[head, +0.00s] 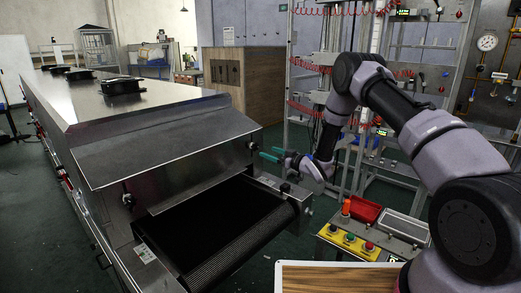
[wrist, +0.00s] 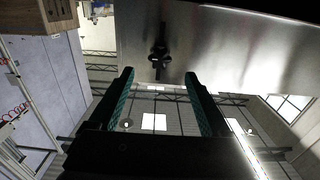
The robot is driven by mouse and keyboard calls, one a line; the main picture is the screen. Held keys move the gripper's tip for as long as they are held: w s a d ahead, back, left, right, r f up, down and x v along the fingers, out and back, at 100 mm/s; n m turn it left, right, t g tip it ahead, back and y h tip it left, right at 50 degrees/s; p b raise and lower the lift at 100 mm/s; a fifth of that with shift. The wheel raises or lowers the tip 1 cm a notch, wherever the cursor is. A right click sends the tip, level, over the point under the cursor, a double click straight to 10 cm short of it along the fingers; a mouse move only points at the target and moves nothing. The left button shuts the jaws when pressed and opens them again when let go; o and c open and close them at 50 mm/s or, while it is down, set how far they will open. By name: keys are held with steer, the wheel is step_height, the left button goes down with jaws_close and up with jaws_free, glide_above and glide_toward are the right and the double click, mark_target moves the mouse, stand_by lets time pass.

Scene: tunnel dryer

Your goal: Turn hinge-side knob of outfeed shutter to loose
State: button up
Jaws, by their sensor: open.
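The outfeed shutter (head: 165,150) is a sloped steel panel above the dark conveyor mouth of the dryer. A black knob (head: 252,145) sits at its right end, and another black knob (head: 127,199) at its left end. Which one is hinge-side is not marked. My gripper (head: 270,155), with teal finger pads, is just right of the right-end knob. In the wrist view a black lobed knob (wrist: 159,52) stands on bare steel, ahead of and roughly centred between the open fingertips (wrist: 160,76). The fingers appear apart from it and hold nothing.
The conveyor belt (head: 215,225) runs out below the shutter, with a black knob (head: 285,187) on its right side rail. A yellow button box (head: 348,242) and a red tray (head: 363,208) stand to the right, below my arm. Steel racks (head: 300,90) with red coiled hoses stand behind.

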mark_target(257, 147)
steer(key=x, duration=0.6)
steer(key=shift+w+a, duration=0.2)
steer(key=shift+a, duration=0.15)
jaws_close()
